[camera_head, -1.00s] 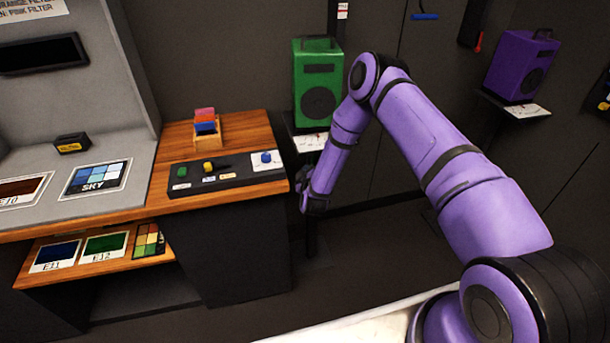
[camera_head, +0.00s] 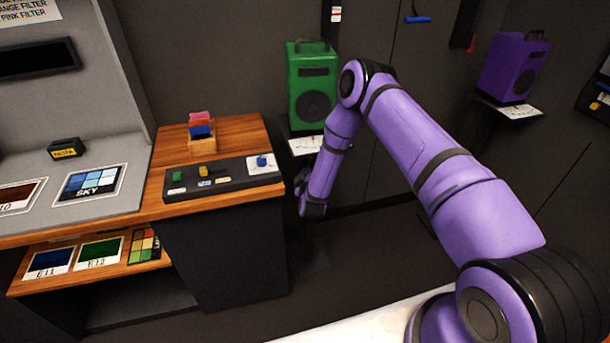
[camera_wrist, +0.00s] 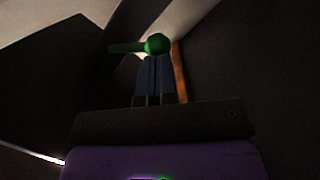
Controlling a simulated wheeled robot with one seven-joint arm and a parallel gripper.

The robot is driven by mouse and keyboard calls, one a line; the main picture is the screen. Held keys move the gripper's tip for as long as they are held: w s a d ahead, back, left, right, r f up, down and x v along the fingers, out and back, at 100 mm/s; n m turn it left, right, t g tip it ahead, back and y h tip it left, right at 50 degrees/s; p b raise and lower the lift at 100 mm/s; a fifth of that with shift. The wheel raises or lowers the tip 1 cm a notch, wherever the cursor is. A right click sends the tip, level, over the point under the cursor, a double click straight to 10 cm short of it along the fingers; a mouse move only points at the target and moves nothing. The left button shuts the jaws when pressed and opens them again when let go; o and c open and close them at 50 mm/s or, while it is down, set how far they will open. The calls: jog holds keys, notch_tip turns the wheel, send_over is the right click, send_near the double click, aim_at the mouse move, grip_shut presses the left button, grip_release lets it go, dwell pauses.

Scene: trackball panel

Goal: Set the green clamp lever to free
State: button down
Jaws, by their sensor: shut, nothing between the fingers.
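The green clamp lever (camera_wrist: 128,47) shows in the wrist view as a green bar pointing left from a round green hub (camera_wrist: 157,43). My gripper (camera_wrist: 154,60) is shut, with its two fingers side by side and their tips just below the hub. I cannot tell whether the tips touch it. In the head view my gripper (camera_head: 311,210) hangs low beside the right end of the wooden desk. I cannot make out the clamp lever in the head view.
The wooden desk (camera_head: 258,135) carries a dark control panel (camera_head: 225,183) with coloured knobs. A green speaker (camera_head: 312,85) stands behind my gripper, and a purple speaker (camera_head: 513,68) stands at right. Dark floor is open below my gripper.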

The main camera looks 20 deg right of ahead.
jog(key=shift+d+f+n, duration=0.1)
jog(key=shift+f+n, duration=0.05)
jog(key=shift+n, duration=0.15)
jog(key=shift+d+f+n+t+h, duration=0.2)
jog(key=shift+d+f+n, duration=0.15)
jog(key=shift+d+n, duration=0.5)
jog(key=shift+d+f+n+t+h, duration=0.25)
jog(key=shift+d+n, duration=0.2)
jog(key=shift+n, duration=0.7)
jog(key=shift+f, duration=0.1)
